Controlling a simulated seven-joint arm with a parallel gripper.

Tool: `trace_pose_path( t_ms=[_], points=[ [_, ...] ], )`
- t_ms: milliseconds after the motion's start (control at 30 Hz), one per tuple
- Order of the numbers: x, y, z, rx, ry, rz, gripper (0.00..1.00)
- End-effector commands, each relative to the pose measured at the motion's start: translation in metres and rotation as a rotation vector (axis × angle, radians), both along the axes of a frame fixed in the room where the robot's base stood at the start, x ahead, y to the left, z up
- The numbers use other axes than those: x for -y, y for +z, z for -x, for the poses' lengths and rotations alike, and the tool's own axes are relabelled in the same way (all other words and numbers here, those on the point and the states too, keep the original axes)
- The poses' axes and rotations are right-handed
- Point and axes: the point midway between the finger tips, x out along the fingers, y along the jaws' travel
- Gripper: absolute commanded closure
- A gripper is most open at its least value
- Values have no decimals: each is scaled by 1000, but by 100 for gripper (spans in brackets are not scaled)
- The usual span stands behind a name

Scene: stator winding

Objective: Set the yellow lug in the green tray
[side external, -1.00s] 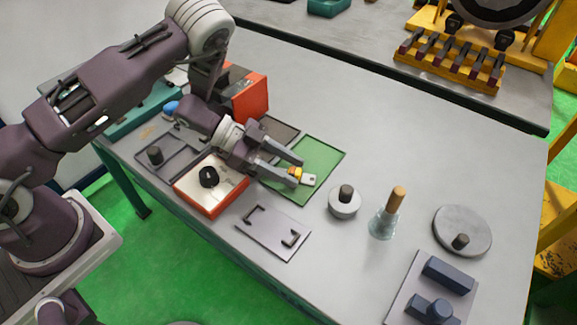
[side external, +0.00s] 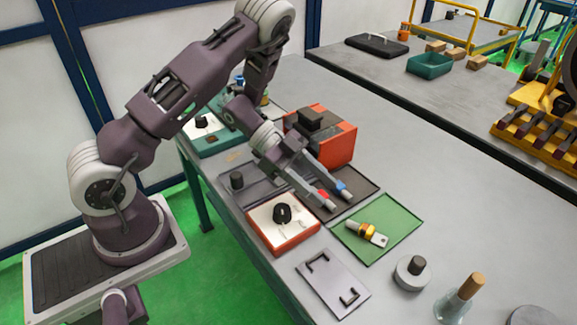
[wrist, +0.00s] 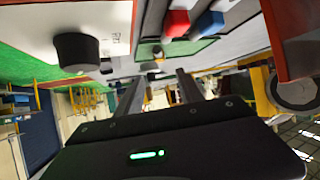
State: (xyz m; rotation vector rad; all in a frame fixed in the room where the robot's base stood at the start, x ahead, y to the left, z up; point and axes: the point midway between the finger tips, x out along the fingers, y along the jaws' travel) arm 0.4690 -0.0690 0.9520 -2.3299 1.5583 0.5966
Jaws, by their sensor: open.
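The yellow lug (side external: 367,233), a yellow-and-dark piece with a pale flat tab, lies on its side on the green tray (side external: 398,222), inside its rim. In the wrist view the green tray (wrist: 180,50) and the small lug (wrist: 158,51) show beyond my fingertips. My gripper (side external: 339,200) is open, with nothing between its fingers. It is apart from the lug, to its upper left, over the dark tray's side. The gripper fingers (wrist: 160,77) also show in the wrist view.
A red lug (side external: 323,195) and a blue lug (side external: 342,187) are by my fingers at the dark tray (side external: 365,190). An orange box (side external: 336,145) stands behind. A white-topped switch box (side external: 264,214) and a grey plate (side external: 325,285) lie in front.

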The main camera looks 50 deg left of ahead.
Motion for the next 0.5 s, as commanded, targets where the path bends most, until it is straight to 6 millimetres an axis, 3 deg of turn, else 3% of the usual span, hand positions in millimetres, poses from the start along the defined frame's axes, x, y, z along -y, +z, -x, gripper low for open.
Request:
trace_pose_path(
  t_ms=[67,167,267,333,367,433,500],
  points=[
    [-1,2,-3,10,8,-8,55],
    [-8,19,-32,97,99,-94,55],
    [-33,67,-80,227,331,-254,55],
    [-60,114,-98,273,543,-351,55],
    [-72,135,-98,274,637,-382,55],
    [-95,179,-79,232,848,-427,55],
    [-106,211,-36,129,1028,-433,55]
  ],
)
